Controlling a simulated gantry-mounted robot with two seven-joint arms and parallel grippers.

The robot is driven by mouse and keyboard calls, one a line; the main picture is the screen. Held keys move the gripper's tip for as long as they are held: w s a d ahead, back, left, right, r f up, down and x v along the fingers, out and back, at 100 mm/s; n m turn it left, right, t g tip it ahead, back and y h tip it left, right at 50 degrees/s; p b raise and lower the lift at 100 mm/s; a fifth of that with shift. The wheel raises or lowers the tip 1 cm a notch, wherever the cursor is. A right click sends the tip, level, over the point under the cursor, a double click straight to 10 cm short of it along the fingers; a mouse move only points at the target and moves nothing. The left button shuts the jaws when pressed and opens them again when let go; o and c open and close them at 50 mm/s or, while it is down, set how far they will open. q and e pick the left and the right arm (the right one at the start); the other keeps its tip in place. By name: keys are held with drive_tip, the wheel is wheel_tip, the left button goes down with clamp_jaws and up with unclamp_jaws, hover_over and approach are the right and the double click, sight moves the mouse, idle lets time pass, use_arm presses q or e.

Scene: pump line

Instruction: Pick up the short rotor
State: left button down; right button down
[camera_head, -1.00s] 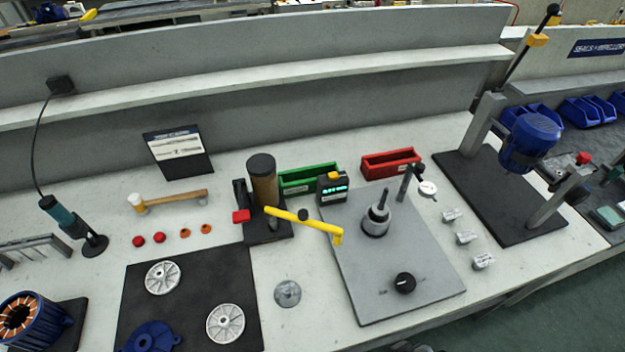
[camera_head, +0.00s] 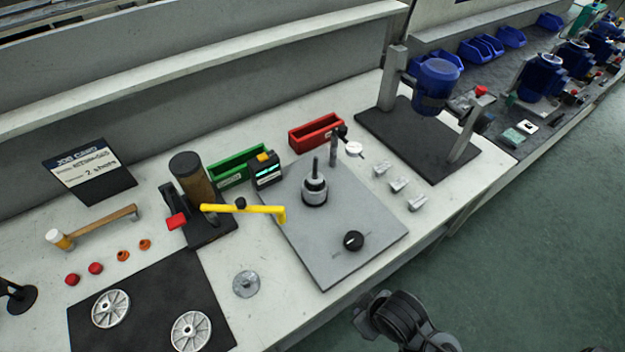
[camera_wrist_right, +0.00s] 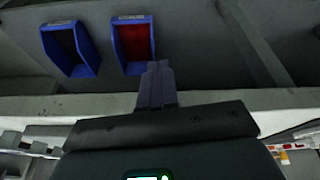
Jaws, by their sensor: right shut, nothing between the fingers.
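A silver and dark cylinder with a thin upright shaft (camera_head: 315,190) stands on the grey plate (camera_head: 335,258) in the head view. It looks like a rotor, but I cannot tell whether it is the short one. No other rotor is clear to see. My right gripper (camera_wrist_right: 155,80) shows in the wrist view, its fingers together and empty, with blue bins beyond it. A dark part of my arm shows at the bottom of the head view, well apart from the cylinder. My left gripper is not in view.
A yellow-handled press (camera_head: 187,190) stands left of the plate. A green bin (camera_head: 238,168), a red bin (camera_head: 316,132) and a dial gauge (camera_head: 353,149) are behind. A blue motor on a stand (camera_head: 436,85) is at the right. The bench's front strip is mostly clear.

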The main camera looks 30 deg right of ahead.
drive_tip(key=c, duration=1.8)
unclamp_jaws()
drive_tip(key=o, duration=0.7)
drive_tip(key=shift+a, duration=0.1)
